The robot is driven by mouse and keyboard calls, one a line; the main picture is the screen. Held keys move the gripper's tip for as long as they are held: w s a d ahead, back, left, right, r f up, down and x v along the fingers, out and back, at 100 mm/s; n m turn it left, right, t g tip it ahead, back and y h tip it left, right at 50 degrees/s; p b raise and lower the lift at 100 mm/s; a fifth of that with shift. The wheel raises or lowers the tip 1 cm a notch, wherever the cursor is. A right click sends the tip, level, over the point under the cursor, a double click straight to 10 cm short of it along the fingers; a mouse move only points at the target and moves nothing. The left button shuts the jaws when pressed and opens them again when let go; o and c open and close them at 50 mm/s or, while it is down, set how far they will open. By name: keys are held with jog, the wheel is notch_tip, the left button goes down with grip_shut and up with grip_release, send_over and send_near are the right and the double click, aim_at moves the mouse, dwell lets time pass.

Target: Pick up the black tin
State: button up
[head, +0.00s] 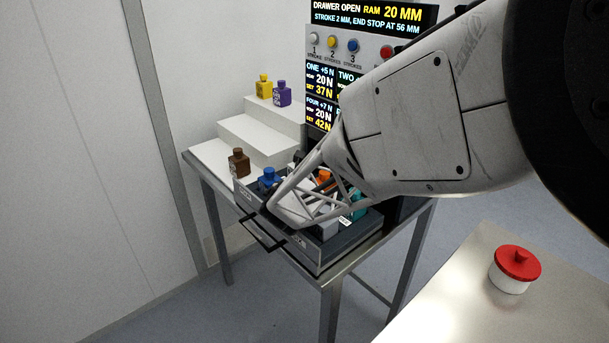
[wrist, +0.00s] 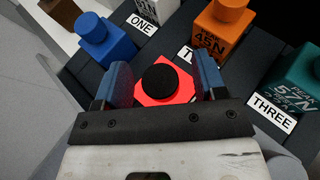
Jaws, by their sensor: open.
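In the wrist view a round black top (wrist: 160,78) sits over a bright red square (wrist: 178,93); I take it for the black tin, though its sides are hidden. My gripper (wrist: 162,74) is open, its blue fingers on either side of the black top, apart from it as far as I can see. In the head view my arm's end reaches over the drawer (head: 318,262) and hides the spot between the fingers.
A blue bottle (wrist: 105,38) stands left of the fingers, an orange bottle (wrist: 222,28) beyond, and a teal bottle (wrist: 300,80) right. A brown bottle (head: 238,162) stands by the drawer.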

jog(key=shift+c, duration=0.2)
grip_shut()
jog(key=shift+r, duration=0.15)
jog(key=shift+r, duration=4.95)
